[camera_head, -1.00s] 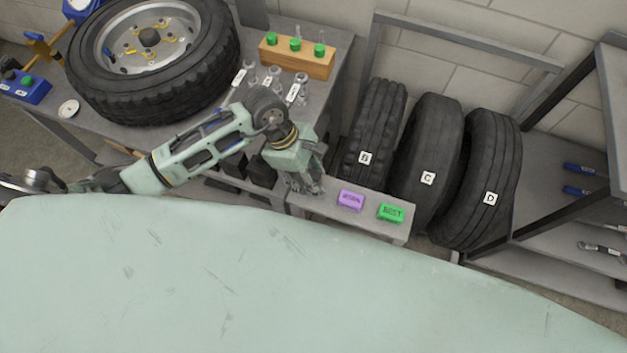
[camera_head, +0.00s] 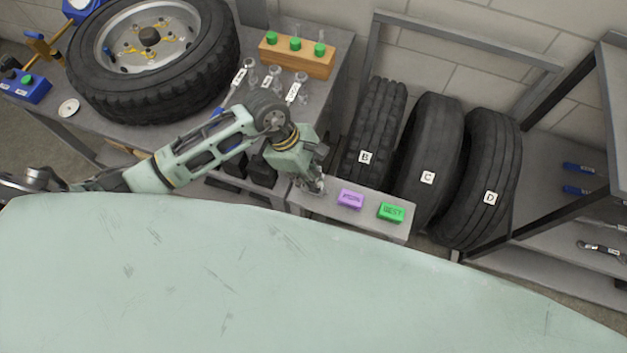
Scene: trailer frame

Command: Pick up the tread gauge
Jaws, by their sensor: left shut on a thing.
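My left gripper (camera_head: 312,186) comes in from the left, pointing down over the left end of a low grey shelf (camera_head: 335,218). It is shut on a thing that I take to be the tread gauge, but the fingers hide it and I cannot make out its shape. A purple block (camera_head: 350,199) and a green block (camera_head: 391,212) lie on the shelf to the right of the gripper. My right gripper is not in view.
Tyres B (camera_head: 375,125), C (camera_head: 430,150) and D (camera_head: 487,165) stand in a rack behind the shelf. A wheel (camera_head: 150,60) lies on the grey bench at the upper left. A wooden block (camera_head: 297,60) with green-topped items is near it.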

